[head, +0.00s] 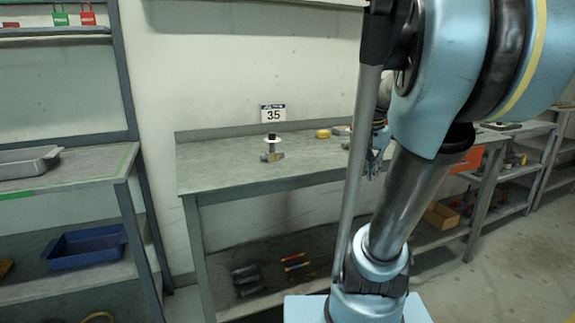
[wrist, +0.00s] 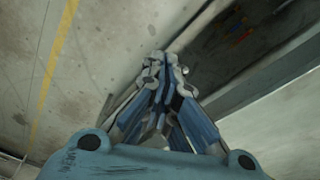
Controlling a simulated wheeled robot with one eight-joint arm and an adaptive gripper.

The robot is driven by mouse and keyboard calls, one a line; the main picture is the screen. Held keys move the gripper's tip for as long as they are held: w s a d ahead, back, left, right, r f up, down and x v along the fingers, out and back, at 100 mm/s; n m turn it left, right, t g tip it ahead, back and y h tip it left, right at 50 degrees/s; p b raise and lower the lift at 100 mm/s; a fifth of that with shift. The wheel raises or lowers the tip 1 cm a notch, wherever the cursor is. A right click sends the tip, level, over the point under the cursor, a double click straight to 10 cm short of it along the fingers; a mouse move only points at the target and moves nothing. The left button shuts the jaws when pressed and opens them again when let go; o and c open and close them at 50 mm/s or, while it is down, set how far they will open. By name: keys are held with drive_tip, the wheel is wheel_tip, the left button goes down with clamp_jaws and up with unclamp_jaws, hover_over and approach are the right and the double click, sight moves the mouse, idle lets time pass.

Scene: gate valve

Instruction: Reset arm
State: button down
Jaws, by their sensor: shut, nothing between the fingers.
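My gripper (wrist: 160,62) is in the wrist view, with its fingers together and nothing between them. In the head view my gripper (head: 373,165) shows only in part behind my arm, in front of the workbench. My arm is folded and fills the right half of the head view. A gate valve (head: 272,150) with a white disc and dark top stands on the grey workbench (head: 225,175), to the left of my arm. My gripper is apart from the valve.
A sign reading 35 (head: 273,114) stands behind the valve. A yellow object (head: 323,133) lies farther right on the bench. A shelf at left holds a grey tray (head: 25,163) and a blue bin (head: 86,245). Tools lie on the bench's lower shelf. Floor shows at right.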

drive_tip(key=s+a+f+n, duration=0.4)
drive_tip(key=s+f, duration=0.2)
drive_tip(key=f, duration=0.1)
drive_tip(key=s+a+f+n+t+y, duration=0.1)
drive_tip(key=s+a+f+n, duration=0.3)
drive_tip(key=s+f, duration=0.3)
drive_tip(key=shift+f+y, duration=0.3)
drive_tip(key=shift+f, duration=0.25)
